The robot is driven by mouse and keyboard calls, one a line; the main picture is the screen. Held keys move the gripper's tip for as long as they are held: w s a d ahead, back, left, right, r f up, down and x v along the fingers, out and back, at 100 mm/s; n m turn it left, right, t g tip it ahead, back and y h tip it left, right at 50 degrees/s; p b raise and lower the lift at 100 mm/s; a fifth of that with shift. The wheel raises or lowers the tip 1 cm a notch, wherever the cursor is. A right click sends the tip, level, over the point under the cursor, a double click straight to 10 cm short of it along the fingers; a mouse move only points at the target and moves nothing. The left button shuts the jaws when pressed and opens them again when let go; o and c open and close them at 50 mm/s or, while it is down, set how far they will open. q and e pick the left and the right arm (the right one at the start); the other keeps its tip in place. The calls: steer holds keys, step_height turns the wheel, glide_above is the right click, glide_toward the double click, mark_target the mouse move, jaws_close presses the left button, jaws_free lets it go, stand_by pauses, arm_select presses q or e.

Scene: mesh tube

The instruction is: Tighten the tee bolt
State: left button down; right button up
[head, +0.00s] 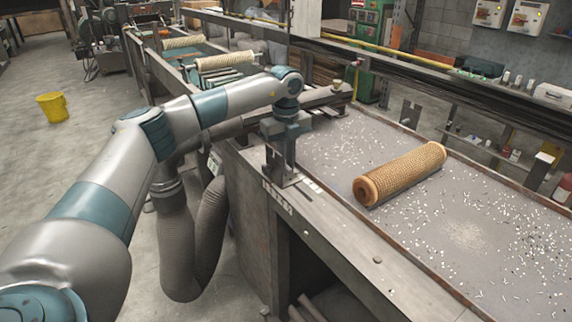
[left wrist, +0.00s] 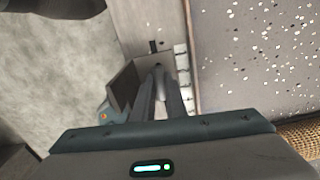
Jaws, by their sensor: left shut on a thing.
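My left gripper (head: 283,180) reaches down to the near edge of the workbench, at the left end of its top. In the left wrist view its two fingers (left wrist: 160,78) come close together at their tips, above the bench edge. They are shut on the tee bolt, which the fingers almost wholly hide; its shape and how far it is turned cannot be told. A white marked strip (left wrist: 181,75) lies beside the fingers. My right gripper is in neither view.
A tan mesh tube (head: 405,175) lies on the grey bench top (head: 335,150) to the right of the gripper, apart from it. White chips are scattered around it. A grey flexible hose (head: 178,245) hangs at the bench's left side. A yellow bucket (head: 52,107) stands on the floor.

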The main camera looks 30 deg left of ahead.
arm_select(q)
steer(key=m, duration=1.2)
steer(key=shift+m, duration=2)
steer(key=shift+r, duration=0.1)
steer(key=c, duration=1.9)
jaws_free()
steer(key=shift+r, duration=0.1)
